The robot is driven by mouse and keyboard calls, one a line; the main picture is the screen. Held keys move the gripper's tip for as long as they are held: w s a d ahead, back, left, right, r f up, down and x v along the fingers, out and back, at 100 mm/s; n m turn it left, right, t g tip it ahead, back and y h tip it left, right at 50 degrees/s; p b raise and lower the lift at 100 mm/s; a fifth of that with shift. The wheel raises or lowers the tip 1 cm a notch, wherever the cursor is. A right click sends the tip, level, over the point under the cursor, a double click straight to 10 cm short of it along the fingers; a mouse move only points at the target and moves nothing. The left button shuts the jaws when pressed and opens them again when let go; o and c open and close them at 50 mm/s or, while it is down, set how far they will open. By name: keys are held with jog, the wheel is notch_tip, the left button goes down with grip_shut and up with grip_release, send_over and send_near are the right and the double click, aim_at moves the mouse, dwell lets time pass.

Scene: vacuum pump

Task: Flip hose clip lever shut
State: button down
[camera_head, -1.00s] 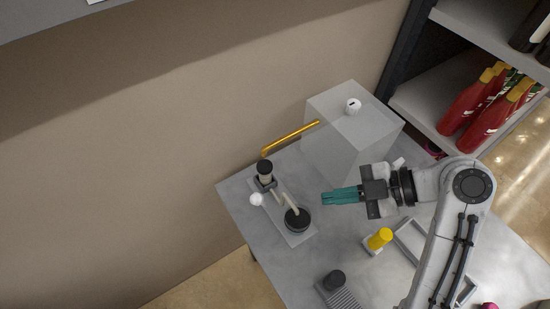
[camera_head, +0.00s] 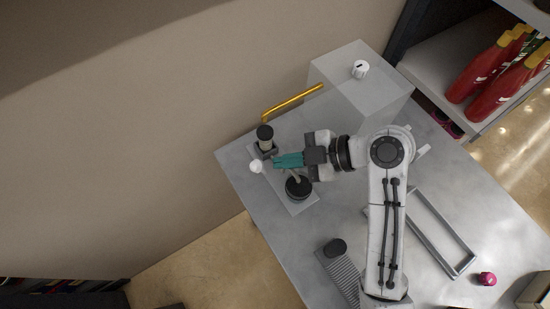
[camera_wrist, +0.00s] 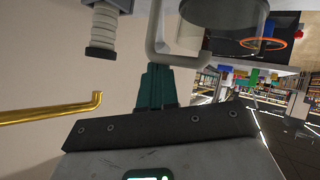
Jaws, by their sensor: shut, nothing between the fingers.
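The hose clip assembly stands on a pale plate (camera_head: 301,206) at the table's far left corner. It has a dark-capped fitting (camera_head: 265,134), a white ball (camera_head: 256,166) and a black round part (camera_head: 298,187). In the wrist view a pale bent bar (camera_wrist: 154,40) shows beside a large dark cylinder (camera_wrist: 222,14) and a ribbed fitting (camera_wrist: 102,28). I cannot tell for sure which part is the lever. My gripper (camera_head: 276,160), with teal fingers, is shut and empty over the plate. Its tips (camera_wrist: 157,70) are close to the bent bar; contact is unclear.
A ridged grey block with a dark knob (camera_head: 335,248), a grey frame (camera_head: 440,229) and a pink item (camera_head: 487,279) are on the table (camera_head: 415,275).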

aim_at(260, 168)
jog(key=shift+x, duration=1.35)
jog(key=shift+s+a+h, duration=0.25)
jog(key=shift+a+h, duration=0.1)
jog(key=shift+h, duration=0.05)
jog(key=shift+s+a, duration=0.3)
jog(key=shift+a, duration=0.1)
jog(key=shift+w+d, duration=0.1)
jog(key=shift+w, duration=0.05)
